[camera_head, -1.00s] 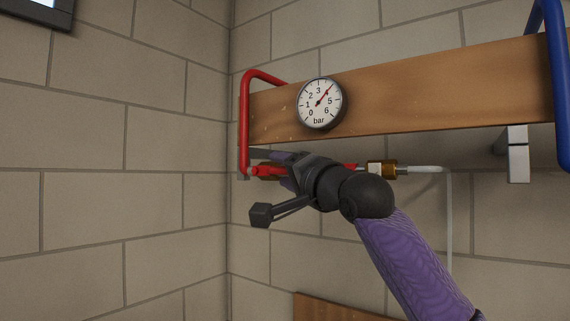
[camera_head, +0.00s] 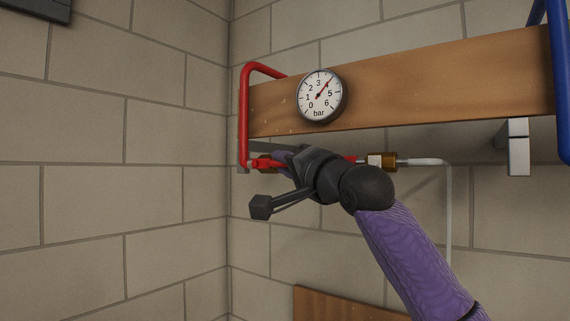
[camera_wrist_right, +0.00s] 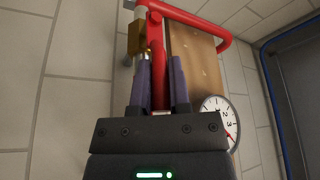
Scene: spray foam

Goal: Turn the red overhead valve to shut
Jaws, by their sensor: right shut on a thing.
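The red valve lever (camera_wrist_right: 157,68) runs between the two purple fingers of my right gripper in the right wrist view. My right gripper (camera_wrist_right: 162,72) is shut on it. In the head view the right gripper (camera_head: 283,158) is below the left end of the wooden board, and its fingers and dark wrist hide much of the lever. Red parts show on both sides of the gripper. A brass fitting (camera_wrist_right: 135,37) is left of the lever in the wrist view. The lever's exact angle to the pipe is hard to tell. My left gripper is not in view.
A pressure gauge (camera_head: 319,95) on the wooden board (camera_head: 430,82) reads about 4 bar. A red bent pipe (camera_head: 244,115) is at the board's left end, a blue pipe (camera_head: 562,110) at its right. A brass coupling (camera_head: 381,161) joins a grey pipe (camera_head: 430,162). Block walls stand behind and left.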

